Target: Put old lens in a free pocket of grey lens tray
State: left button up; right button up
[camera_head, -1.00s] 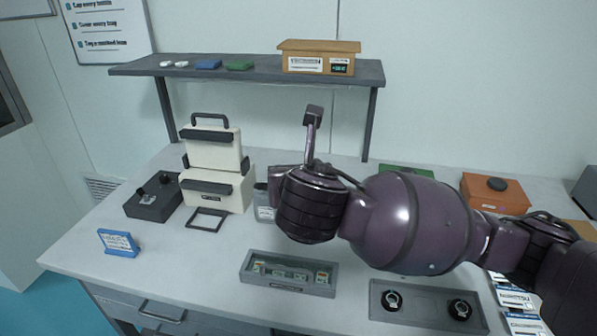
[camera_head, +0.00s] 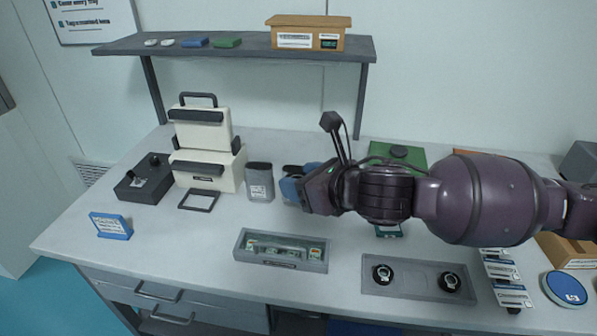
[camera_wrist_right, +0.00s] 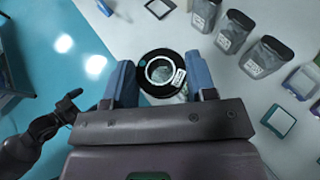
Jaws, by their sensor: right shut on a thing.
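My right gripper (camera_head: 288,186) reaches in from the right above the middle of the table, its blue fingers beside a grey canister. In the right wrist view the gripper (camera_wrist_right: 161,80) is shut on a round lens (camera_wrist_right: 160,72) with a black ring mount and a small white label. The head view does not show this lens clearly. A grey tray (camera_head: 418,291) at the front right holds two round dark-rimmed lenses, one near each end, with a flat stretch between. In the wrist view a dark arm end (camera_wrist_right: 68,105), apparently my left gripper, shows at the left; its jaws are unclear.
A grey box (camera_head: 282,267) with several small items stands left of the lens tray. The grey canister (camera_head: 259,182), cream cases (camera_head: 208,165) and green box (camera_head: 398,155) stand behind. Labelled packets (camera_head: 503,270) lie right of the tray.

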notch_tip(320, 180, down, 6)
jog(key=s+d+n+g+y, duration=0.1)
jog(key=n+g+y, duration=0.3)
jog(key=n+g, duration=0.4)
jog(key=shift+s+d+r+g, duration=0.2)
jog(key=shift+s+d+g, duration=0.1)
jog(key=shift+d, duration=0.55)
jog(key=shift+f, duration=0.1)
